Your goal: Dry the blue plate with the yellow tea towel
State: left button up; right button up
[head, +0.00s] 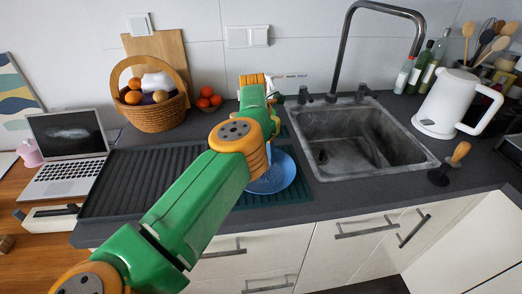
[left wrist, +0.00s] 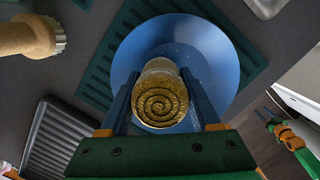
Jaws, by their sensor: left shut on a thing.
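The blue plate (head: 275,178) lies on a dark green ribbed mat left of the sink, partly hidden by my left arm. In the left wrist view the plate (left wrist: 215,50) is beyond my fingers. The yellow tea towel (left wrist: 160,100) is a roll, its spiral end facing the camera. My left gripper (left wrist: 155,95) is shut on it, one finger on each side. The towel is in front of the plate; I cannot tell whether they touch. My left gripper is hidden behind its arm in the head view. A small green and orange arm part of mine (left wrist: 290,137) shows at the right edge.
The sink (head: 365,140) with a tall tap is right of the plate. A ribbed dark drainer (head: 125,185) lies to the left. A wooden-handled brush (left wrist: 30,35) is near the plate. A fruit basket (head: 155,115), laptop (head: 68,145) and white kettle (head: 445,103) stand around.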

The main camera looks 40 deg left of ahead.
pick_arm(q)
jog(key=shift+w+a+r, duration=0.1)
jog(key=shift+a+r, duration=0.05)
pick_arm(e)
jog(key=shift+r, duration=0.35)
pick_arm(q)
jog(key=shift+f, duration=0.2)
pick_arm(e)
jog(key=shift+a, duration=0.1)
pick_arm(q)
jog(key=shift+s+d+f+b, duration=0.1)
jog(key=shift+s+d+b, duration=0.15)
jog(key=shift+d+b, duration=0.2)
jog(key=s+d+b, duration=0.2)
jog(key=s+d, duration=0.1)
jog(key=shift+s+d, duration=0.1)
jog(key=shift+s, duration=0.25)
jog(key=shift+r, duration=0.2)
pick_arm(e)
notch_tip(320, 180, down, 3)
jog(key=shift+s+r, duration=0.1)
jog(key=shift+r, duration=0.05)
